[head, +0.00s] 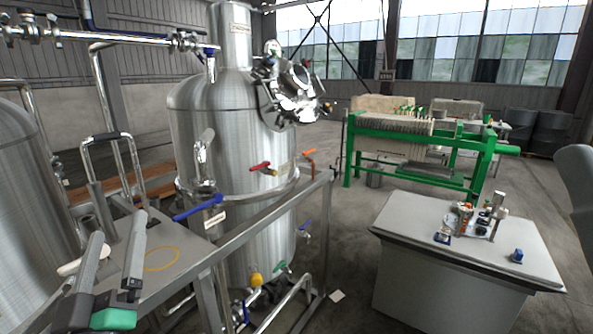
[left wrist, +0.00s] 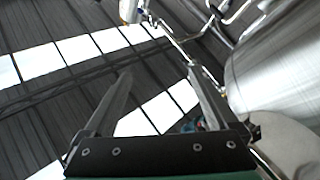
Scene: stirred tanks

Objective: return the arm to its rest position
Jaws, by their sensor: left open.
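My left gripper (head: 118,225) is at the lower left of the head view, its two grey fingers pointing up and apart with nothing between them. It looks to be in front of or above the grey metal platform (head: 185,255) beside the tank; the exact gap cannot be told. In the left wrist view the open fingers (left wrist: 158,72) point toward the roof and windows, with a shiny tank wall (left wrist: 285,65) to the right. My right gripper is not in view.
A tall steel tank (head: 235,130) with pipes and a red-handled valve (head: 260,167) stands past the platform. Another tank (head: 30,200) is at far left. A grey bench (head: 450,265) with small instruments is at right, a green filter press (head: 425,150) behind. Open floor lies between.

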